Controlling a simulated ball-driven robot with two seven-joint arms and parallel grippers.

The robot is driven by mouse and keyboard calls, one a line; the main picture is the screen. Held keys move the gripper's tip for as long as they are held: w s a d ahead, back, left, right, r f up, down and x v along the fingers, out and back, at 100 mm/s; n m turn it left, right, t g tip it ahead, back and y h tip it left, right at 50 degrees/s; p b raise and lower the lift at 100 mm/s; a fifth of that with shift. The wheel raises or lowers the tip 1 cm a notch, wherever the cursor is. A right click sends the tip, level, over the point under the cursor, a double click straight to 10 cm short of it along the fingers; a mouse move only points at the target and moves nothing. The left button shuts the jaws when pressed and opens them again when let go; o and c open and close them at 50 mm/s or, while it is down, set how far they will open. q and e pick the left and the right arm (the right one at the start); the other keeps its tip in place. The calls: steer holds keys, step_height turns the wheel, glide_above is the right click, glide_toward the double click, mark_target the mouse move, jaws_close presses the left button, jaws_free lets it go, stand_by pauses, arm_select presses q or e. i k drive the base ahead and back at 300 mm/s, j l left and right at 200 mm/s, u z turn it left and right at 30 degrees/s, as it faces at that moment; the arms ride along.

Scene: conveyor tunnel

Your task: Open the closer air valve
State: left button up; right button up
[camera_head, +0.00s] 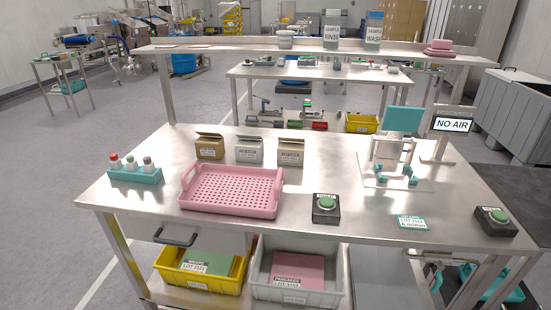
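I cannot pick out an air valve with certainty. Grey pipe-like parts (432,262) show below the right end of the steel table, with a small green part (437,283) on them. They are too small and too cut off by the table and frame edge to read a valve position. A sign (452,124) reading "NO AIR" stands at the table's back right. Next to it is a white fixture with a teal panel (403,119) and small teal blocks. Neither of my grippers is in view.
The steel table (300,210) holds a pink perforated tray (232,190), three small boxes, a teal rack (135,175) and two green push buttons (326,203) (497,216). A yellow bin (200,279) and grey bin (296,294) sit below. Open floor lies left.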

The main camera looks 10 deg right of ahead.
mark_target(441, 267)
steer(key=l+z, duration=0.1)
steer(key=z, duration=1.4)
